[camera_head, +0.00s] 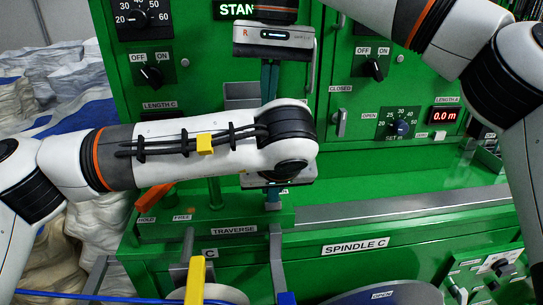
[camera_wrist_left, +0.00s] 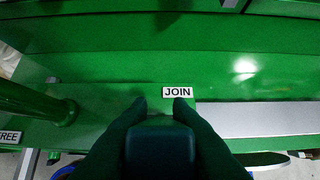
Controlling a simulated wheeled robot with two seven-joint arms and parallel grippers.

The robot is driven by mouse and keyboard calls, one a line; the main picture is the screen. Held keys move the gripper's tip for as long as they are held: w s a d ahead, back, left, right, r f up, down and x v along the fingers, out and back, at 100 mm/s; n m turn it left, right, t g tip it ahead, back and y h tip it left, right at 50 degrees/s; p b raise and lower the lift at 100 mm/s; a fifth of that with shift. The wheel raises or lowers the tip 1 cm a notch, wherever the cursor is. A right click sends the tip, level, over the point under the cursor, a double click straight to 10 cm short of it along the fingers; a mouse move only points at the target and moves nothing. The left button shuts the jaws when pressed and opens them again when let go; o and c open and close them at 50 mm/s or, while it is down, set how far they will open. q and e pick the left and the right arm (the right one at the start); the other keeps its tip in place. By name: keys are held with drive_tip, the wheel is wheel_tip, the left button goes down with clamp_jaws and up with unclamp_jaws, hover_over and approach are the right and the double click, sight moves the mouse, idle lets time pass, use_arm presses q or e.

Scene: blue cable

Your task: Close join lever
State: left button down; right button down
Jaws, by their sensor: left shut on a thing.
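The JOIN label (camera_wrist_left: 178,92) shows on the green machine in the left wrist view, just ahead of my fingertips. My left gripper (camera_head: 273,203) points down at the green ledge by the traverse strip. In the left wrist view its dark fingers (camera_wrist_left: 160,103) lie on both sides of a dark block (camera_wrist_left: 160,145), apparently the join lever's grip. The gripper is shut on it. In the head view the lever is hidden by my left wrist and fingers, so its angle cannot be told. My right gripper (camera_head: 269,88) hangs above and behind, its fingers together and empty.
An orange-red handle (camera_head: 152,197) stands by the HOLD and FREE labels. A yellow post (camera_head: 195,280) rises at the front. A blue cable (camera_head: 130,299) runs along the lower left. Switches and dials cover the back panel (camera_head: 345,70). The right ledge (camera_head: 390,185) is clear.

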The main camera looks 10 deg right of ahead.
use_arm(q)
drive_tip(key=shift+r, duration=0.1)
use_arm(e)
wheel_tip(320, 180, down, 11)
drive_tip(key=h, duration=0.1)
drive_tip(key=shift+s+d+f, duration=0.15)
drive_tip(key=shift+s+d, duration=0.1)
idle(0.3)
drive_tip(key=shift+s, duration=0.4)
use_arm(q)
drive_tip(key=shift+w+a, duration=0.15)
drive_tip(key=shift+w, duration=0.05)
use_arm(e)
drive_tip(key=shift+s+a+f, duration=0.1)
drive_tip(key=shift+s+f, duration=0.05)
drive_tip(key=shift+s, duration=0.1)
